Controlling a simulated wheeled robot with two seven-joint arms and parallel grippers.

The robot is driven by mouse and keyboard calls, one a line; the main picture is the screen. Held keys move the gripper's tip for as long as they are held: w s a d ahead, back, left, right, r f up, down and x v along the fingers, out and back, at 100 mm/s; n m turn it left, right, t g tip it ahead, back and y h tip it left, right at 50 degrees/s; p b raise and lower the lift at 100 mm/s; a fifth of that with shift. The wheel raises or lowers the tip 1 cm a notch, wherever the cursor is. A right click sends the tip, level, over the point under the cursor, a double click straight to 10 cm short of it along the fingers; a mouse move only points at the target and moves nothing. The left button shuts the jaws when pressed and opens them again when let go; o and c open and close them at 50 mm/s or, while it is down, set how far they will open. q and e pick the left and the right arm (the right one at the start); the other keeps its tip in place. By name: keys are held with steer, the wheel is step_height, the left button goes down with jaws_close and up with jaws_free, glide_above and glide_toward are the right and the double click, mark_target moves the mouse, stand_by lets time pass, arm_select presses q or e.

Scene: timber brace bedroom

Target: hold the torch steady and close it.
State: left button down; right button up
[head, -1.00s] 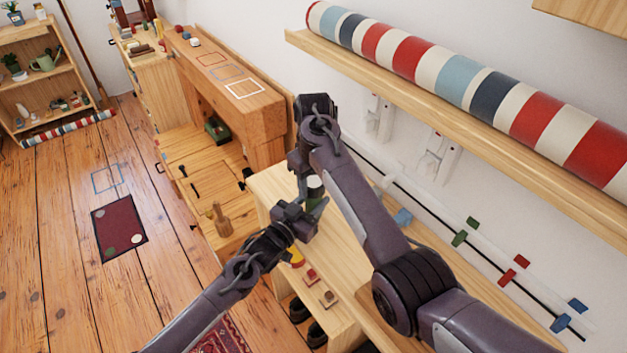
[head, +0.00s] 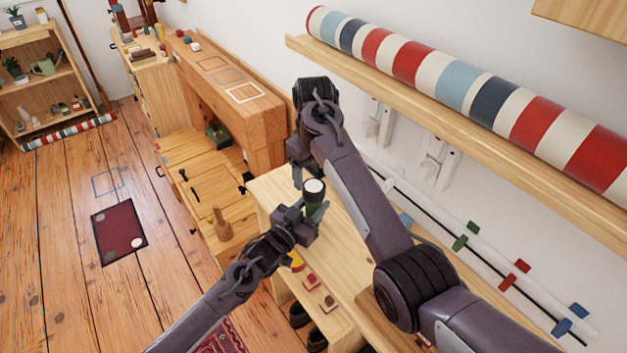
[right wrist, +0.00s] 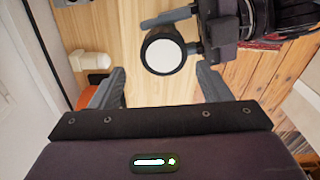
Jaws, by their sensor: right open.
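The torch (head: 314,190) is a dark green cylinder with a round white top face. It stands about upright above the pale wooden bench. My left gripper (head: 308,212) is shut on its body from the left. In the right wrist view the torch (right wrist: 163,53) shows end-on as a white disc with a dark rim, next to the left gripper's fingers. My right gripper (head: 298,183) is open and empty, just up and left of the torch. Its two fingers (right wrist: 158,85) point towards the torch with nothing between them. The torch's lower end is hidden by the left gripper.
A shelf with a striped roll (head: 470,85) overhangs on the right.

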mark_target(314, 186)
steer(key=shift+s+d+r, duration=0.1)
steer(key=shift+s+r, duration=0.05)
steer(key=shift+s, duration=0.3)
steer(key=shift+c, duration=0.4)
steer(key=shift+r+n+g, duration=0.3)
steer(key=shift+n, duration=0.8)
steer(key=n, duration=0.2)
steer(key=r+n, duration=0.1)
steer(key=n, duration=0.1)
steer(key=shift+n, duration=0.4)
steer(key=n, duration=0.2)
steer(key=r+n, duration=0.1)
steer(key=n, duration=0.6)
steer(key=shift+r, duration=0.4)
steer(key=shift+f, duration=4)
